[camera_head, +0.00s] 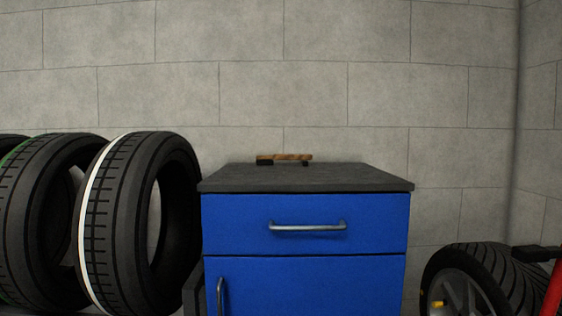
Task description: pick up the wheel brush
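The wheel brush (286,158) lies near the back of the dark top of a blue cabinet (305,242). It has a brown wooden handle toward the right and dark parts below it, and it is small in this view. Nothing touches it except the cabinet top (300,179). My gripper is not in view.
Large black tyres (140,215) stand upright to the left of the cabinet. A wheel with a metal rim (465,290) stands at the lower right, beside a red part (552,295). A grey block wall (300,90) rises close behind the cabinet. The rest of the cabinet top is clear.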

